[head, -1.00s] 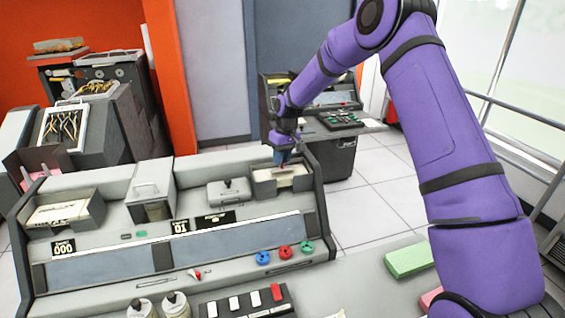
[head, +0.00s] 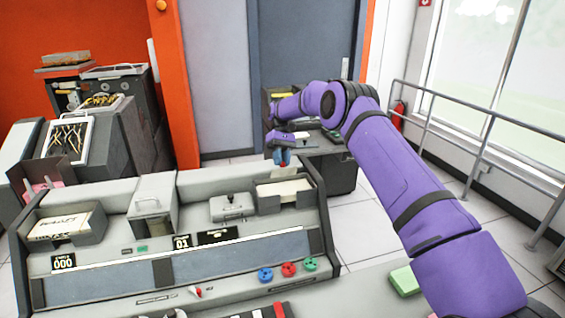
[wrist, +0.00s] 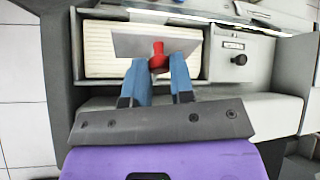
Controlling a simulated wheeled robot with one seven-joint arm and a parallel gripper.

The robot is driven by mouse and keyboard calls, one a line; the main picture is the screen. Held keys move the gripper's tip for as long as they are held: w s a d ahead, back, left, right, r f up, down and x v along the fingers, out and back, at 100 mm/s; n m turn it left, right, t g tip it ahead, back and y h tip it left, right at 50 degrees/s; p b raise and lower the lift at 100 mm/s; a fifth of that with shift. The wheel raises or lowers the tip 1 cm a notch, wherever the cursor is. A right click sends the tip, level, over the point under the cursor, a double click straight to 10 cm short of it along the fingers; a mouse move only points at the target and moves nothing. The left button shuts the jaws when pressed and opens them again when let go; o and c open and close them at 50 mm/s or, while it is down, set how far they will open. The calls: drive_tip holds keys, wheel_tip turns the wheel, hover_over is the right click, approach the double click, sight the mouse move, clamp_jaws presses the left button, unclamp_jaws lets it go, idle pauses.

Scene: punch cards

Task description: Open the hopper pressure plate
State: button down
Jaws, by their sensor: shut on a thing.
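The hopper (head: 268,207) is the open bin at the console's back right, holding a stack of cream cards (head: 290,187). My gripper (wrist: 160,72), with blue fingers, is shut on the red knob. In the head view my gripper (head: 282,158) is at the hopper's far edge, and the plate is hard to make out.
A grey box with a black knob (wrist: 239,60) sits beside the hopper. Another card bin (head: 60,225) is at the console's left. Blue, red and green knobs (head: 289,269) are on the front. A second machine (head: 330,165) stands behind.

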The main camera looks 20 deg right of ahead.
drive_tip(key=shift+w+f+g, duration=0.1)
drive_tip(key=shift+g, duration=0.2)
idle(0.4)
drive_tip(key=c, duration=1)
unclamp_jaws()
